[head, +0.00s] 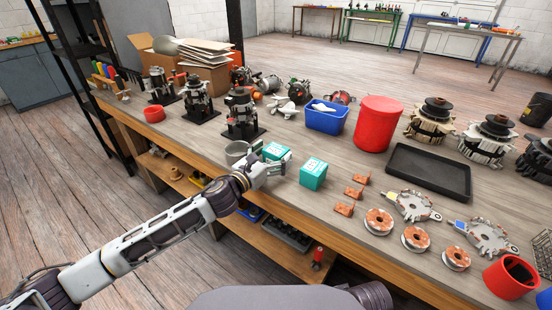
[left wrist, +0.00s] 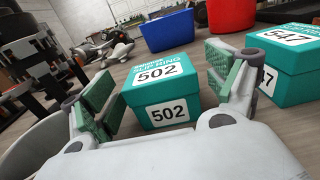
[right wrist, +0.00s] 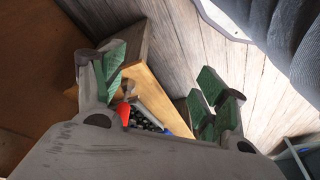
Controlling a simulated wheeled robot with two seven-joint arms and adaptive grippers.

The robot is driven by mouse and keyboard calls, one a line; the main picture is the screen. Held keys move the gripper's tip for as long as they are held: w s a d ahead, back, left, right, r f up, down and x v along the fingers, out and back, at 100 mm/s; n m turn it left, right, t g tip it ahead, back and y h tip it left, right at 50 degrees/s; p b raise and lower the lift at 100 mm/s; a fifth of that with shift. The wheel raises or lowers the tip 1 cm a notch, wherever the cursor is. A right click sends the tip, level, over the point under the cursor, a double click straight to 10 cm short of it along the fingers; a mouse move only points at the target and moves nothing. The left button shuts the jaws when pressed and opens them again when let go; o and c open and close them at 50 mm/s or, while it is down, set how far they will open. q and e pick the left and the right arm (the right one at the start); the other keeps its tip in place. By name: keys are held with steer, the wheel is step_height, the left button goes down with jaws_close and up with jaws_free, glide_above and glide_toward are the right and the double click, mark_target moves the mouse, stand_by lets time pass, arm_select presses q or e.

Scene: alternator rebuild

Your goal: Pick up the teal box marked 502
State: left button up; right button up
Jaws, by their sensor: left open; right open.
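The teal box marked 502 (left wrist: 165,92) stands upright on the workbench and fills the gap between the fingers of my left gripper (left wrist: 160,98). The left gripper is open, one finger on each side of the box; I cannot tell whether a pad touches it. In the head view my left gripper (head: 272,170) partly hides the 502 box (head: 274,150). A similar teal box marked 547 (left wrist: 285,68) stands just right of the right finger; it also shows in the head view (head: 313,173). My right gripper (right wrist: 160,95) is open and empty below the bench top, out of the head view.
A grey metal cup (head: 236,153) stands close on the left of my left gripper. A blue bin (head: 327,121) and a red canister (head: 378,125) stand behind the boxes. Copper pieces (head: 353,192) lie to the right. The wooden lower shelf (right wrist: 165,95) is near my right gripper.

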mark_target(277, 148)
arm_select(q)
steer(key=shift+x, duration=1.15)
arm_select(e)
steer(key=shift+s+a+r, duration=0.1)
steer(key=shift+s+r, duration=0.05)
steer(key=shift+r, duration=0.35)
arm_select(q)
steer(key=shift+c, duration=0.7)
steer(key=c, duration=1)
steer(key=shift+r, duration=0.15)
steer(key=shift+r+p, duration=0.4)
steer(key=shift+r, duration=0.7)
step_height(277, 148, up, 6)
steer(key=shift+f+p, duration=0.2)
steer(key=shift+p, duration=0.95)
steer(key=shift+r+p, duration=0.35)
steer(key=shift+r, duration=0.65)
arm_select(e)
steer(key=shift+g+h, duration=0.3)
steer(key=shift+g, duration=0.1)
steer(key=shift+s+d+f, duration=0.1)
steer(key=shift+d+f, duration=0.1)
steer(key=shift+f, duration=0.7)
steer(key=shift+s+d+f, duration=0.1)
steer(key=shift+d+f, duration=0.1)
steer(key=shift+f, duration=0.75)
steer(key=shift+s+d+f, duration=0.1)
steer(key=shift+d+f, duration=0.1)
steer(key=shift+f, duration=0.7)
